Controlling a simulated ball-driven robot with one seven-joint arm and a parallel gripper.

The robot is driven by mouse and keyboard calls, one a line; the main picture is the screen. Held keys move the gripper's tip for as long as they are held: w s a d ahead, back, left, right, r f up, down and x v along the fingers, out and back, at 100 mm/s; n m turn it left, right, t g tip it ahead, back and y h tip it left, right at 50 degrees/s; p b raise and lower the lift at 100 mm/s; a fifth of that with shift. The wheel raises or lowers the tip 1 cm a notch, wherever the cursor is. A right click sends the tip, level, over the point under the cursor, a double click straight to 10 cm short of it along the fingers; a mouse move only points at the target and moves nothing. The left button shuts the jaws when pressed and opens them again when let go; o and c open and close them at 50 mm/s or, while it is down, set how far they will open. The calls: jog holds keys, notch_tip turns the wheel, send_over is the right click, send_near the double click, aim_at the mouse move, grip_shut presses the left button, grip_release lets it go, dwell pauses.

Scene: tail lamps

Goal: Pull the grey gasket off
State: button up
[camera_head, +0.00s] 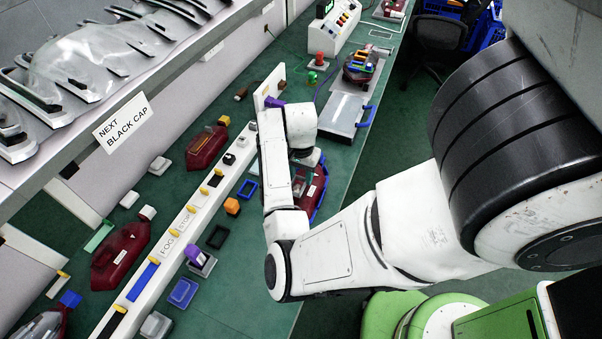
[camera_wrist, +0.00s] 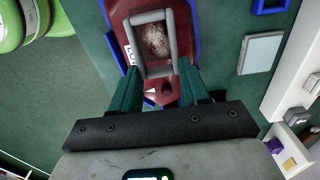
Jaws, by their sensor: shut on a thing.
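The grey gasket (camera_wrist: 153,16) is a rectangular ring at the top middle of the wrist view. It frames a pale speckled patch on a dark red lamp (camera_wrist: 192,50). My gripper (camera_wrist: 157,70) has its two dark green fingers on either side of the gasket's near end and is shut on it. I cannot tell whether the gasket is seated or slightly lifted. The lamp lies in a blue-edged cradle (camera_wrist: 110,50). In the head view the lamp (camera_head: 318,180) shows partly beside my arm, which hides the gripper's fingers.
A white labelled rail (camera_head: 165,245) runs along the green bench, with small blocks and caps around it. Other red lamps (camera_head: 120,255) lie to its left. A shelf of clear covers (camera_head: 100,60) overhangs at upper left. A grey flat case (camera_head: 345,112) lies beyond my arm.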

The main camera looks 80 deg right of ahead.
jog(key=shift+r, duration=0.1)
jog(key=shift+r+p, duration=2.15)
jog(key=shift+r, duration=0.15)
